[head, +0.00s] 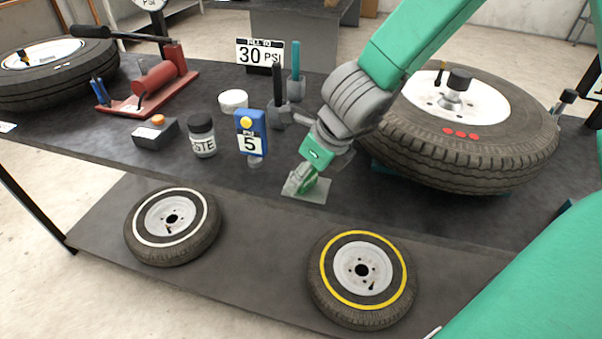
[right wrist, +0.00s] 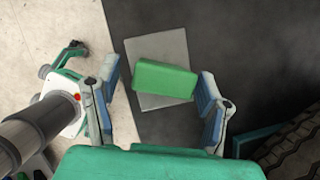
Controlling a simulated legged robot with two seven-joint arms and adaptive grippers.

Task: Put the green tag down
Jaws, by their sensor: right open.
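The green tag (right wrist: 165,80) is a green block. In the right wrist view it lies over a light grey plate (right wrist: 165,50), slightly tilted across it and covering its middle. The grey plate (head: 312,194) is near the bench's front edge in the head view, where the tag (head: 321,187) is partly hidden by my gripper. My right gripper (head: 303,181) is open above the plate. In the right wrist view its blue-padded fingers stand on either side of the tag, with a gap on both sides. My left gripper does not show.
A blue box marked 5 (head: 252,134), a jar (head: 201,138) and a dark box (head: 155,132) stand left of the plate. A large tyre (head: 470,155) lies right of it. Two small wheels (head: 172,226) (head: 361,279) lie on the lower shelf.

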